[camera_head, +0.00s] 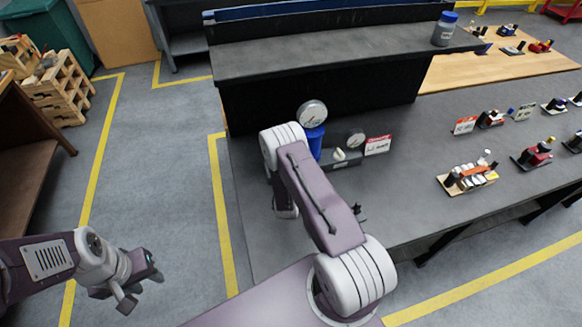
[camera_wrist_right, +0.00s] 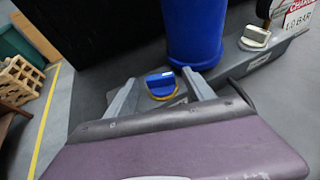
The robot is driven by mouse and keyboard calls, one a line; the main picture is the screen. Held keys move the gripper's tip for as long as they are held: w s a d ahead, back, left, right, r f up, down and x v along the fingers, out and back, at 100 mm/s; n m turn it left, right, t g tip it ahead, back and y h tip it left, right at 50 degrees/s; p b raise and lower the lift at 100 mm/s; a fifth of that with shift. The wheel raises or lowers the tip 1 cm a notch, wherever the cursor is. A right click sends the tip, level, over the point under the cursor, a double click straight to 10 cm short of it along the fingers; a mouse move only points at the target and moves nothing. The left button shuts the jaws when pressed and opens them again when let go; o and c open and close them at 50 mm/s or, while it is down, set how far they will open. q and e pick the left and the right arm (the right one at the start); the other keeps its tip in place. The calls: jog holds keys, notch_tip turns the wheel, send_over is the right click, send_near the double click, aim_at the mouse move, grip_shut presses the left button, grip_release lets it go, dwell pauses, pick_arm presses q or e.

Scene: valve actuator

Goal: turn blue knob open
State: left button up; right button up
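The blue knob (camera_wrist_right: 160,83) shows in the right wrist view, with a yellowish ring at its base, beside a tall blue cylinder (camera_wrist_right: 194,32). My right gripper (camera_wrist_right: 162,92) is open, with one grey finger to the left of the knob and one to the right. I cannot tell whether either finger touches it. In the head view my right arm hides the knob and the right gripper. The blue cylinder (camera_head: 315,141) stands there behind my arm. My left gripper (camera_head: 141,286) is open and empty above the floor, left of the table.
A white knob (camera_wrist_right: 255,38) sits on the grey base right of the cylinder. Two gauges (camera_head: 312,114) and a sign (camera_head: 377,145) stand close by. Several small devices (camera_head: 468,178) fill the table's right side. A dark raised shelf (camera_head: 330,55) stands behind.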

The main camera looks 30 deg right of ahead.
jog(key=b+v, duration=0.1)
jog(key=v, duration=0.8)
